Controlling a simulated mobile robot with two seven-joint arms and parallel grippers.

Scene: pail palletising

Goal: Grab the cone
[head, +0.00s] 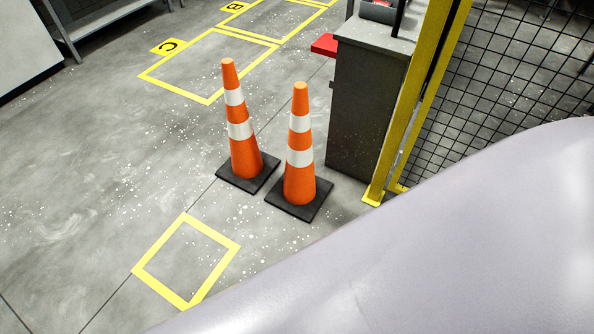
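Two orange cones with white bands and black square bases stand upright on the grey floor in the head view. The left cone (243,150) is slightly farther off. The right cone (300,172) is beside it, with the two bases close together. Neither of my grippers shows in the head view. A large pale smooth surface, which seems to be my own arm, fills the lower right and hides the floor there.
A dark grey cabinet (368,110) stands right of the cones, beside a yellow post (412,100) and black mesh fence (510,85). A yellow floor square (157,248) lies empty in front. Marked bays (175,91) lie behind. Floor to the left is clear.

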